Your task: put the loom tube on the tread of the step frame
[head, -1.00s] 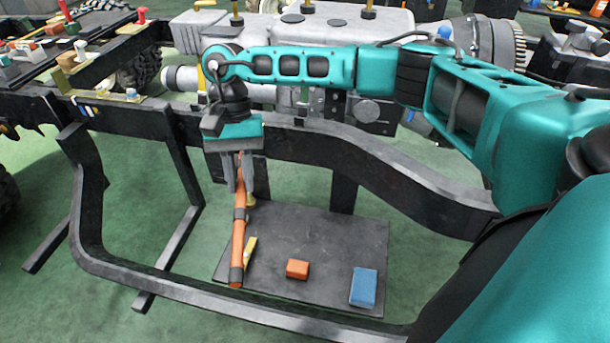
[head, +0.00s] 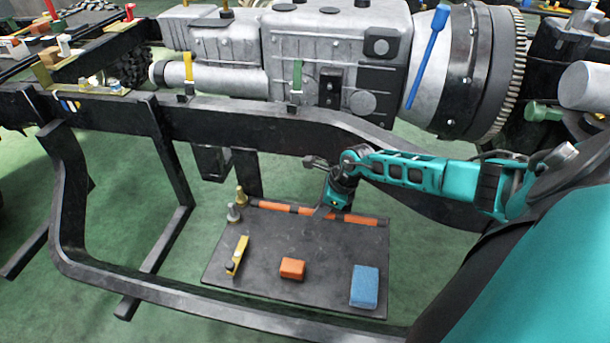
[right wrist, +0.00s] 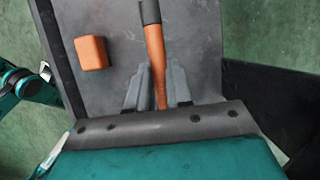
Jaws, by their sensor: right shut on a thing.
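The loom tube (head: 361,219) is orange with black bands. In the head view it lies level along the far edge of the dark tread (head: 330,250) of the step frame, parallel to that edge. I cannot tell whether it touches the tread or is just above it. My right gripper (head: 320,211) is over the tube's middle, pointing down, and hides part of it. In the right wrist view the tube (right wrist: 154,45) runs between the two grey fingers of the right gripper (right wrist: 157,75), which is shut on it. My left gripper is not in view.
On the tread lie an orange block (head: 292,268), a blue block (head: 364,286) and a yellow piece (head: 238,254). A grey peg (head: 233,212) and a brass peg (head: 241,195) stand at its left. A black chassis rail (head: 250,122) runs behind; the tread's middle is bare.

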